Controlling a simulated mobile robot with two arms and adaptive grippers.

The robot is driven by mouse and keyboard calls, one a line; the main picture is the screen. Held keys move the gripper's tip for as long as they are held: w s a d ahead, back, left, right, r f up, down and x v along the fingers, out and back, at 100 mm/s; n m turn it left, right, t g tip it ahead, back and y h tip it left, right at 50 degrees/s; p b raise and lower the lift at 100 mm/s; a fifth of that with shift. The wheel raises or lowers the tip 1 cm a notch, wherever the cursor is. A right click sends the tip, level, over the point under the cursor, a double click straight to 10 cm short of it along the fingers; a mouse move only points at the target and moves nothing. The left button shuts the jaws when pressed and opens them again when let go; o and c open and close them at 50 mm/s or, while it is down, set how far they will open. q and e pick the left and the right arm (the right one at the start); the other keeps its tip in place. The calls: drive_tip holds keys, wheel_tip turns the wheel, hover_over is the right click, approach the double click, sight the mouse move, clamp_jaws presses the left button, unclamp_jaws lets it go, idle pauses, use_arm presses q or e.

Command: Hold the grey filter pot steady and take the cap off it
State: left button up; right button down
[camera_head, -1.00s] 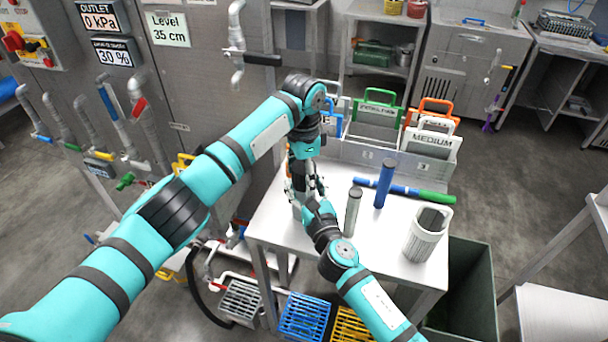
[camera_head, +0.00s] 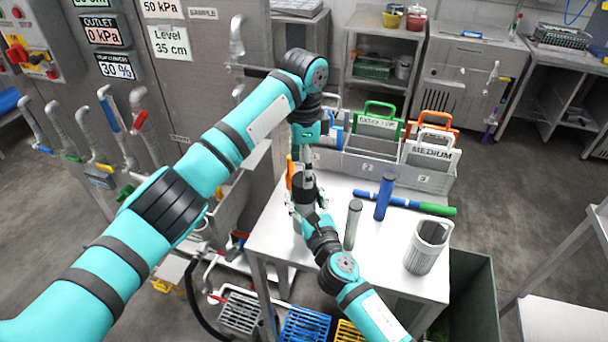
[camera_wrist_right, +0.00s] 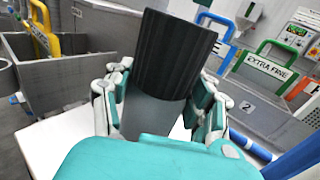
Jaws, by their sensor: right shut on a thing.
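The grey filter pot (camera_wrist_right: 152,114) stands upright on the steel table, with its ribbed black cap (camera_wrist_right: 175,48) on top. My right gripper (camera_wrist_right: 160,105) is shut on the pot's grey body below the cap. In the head view the right gripper (camera_head: 306,208) comes from the front, and its fingers hide much of the pot. The dark cap (camera_head: 303,187) shows above them. My left gripper (camera_head: 306,163) points down above the cap and appears apart from it. Its fingers are too small to read, and it is outside the right wrist view.
On the table (camera_head: 375,262) stand a grey cylinder (camera_head: 352,225), a blue cylinder (camera_head: 384,198) and a slotted grey-white container (camera_head: 428,248). A blue-and-green tube (camera_head: 432,208) lies behind them. A rack (camera_head: 375,170) of labelled, coloured-handled screens lines the back edge. A dark bin (camera_head: 475,285) is at right.

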sight(304, 210)
use_arm(q)
drive_tip(key=shift+r+m, duration=0.3)
drive_tip(key=shift+m, duration=0.1)
drive_tip(key=shift+f, duration=0.15)
wheel_tip(304, 210, down, 7)
drive_tip(key=shift+f, duration=0.2)
drive_tip(key=c, duration=1.2)
drive_tip(key=n, duration=0.3)
drive_tip(key=o, duration=1.3)
drive_tip(key=shift+c, duration=0.2)
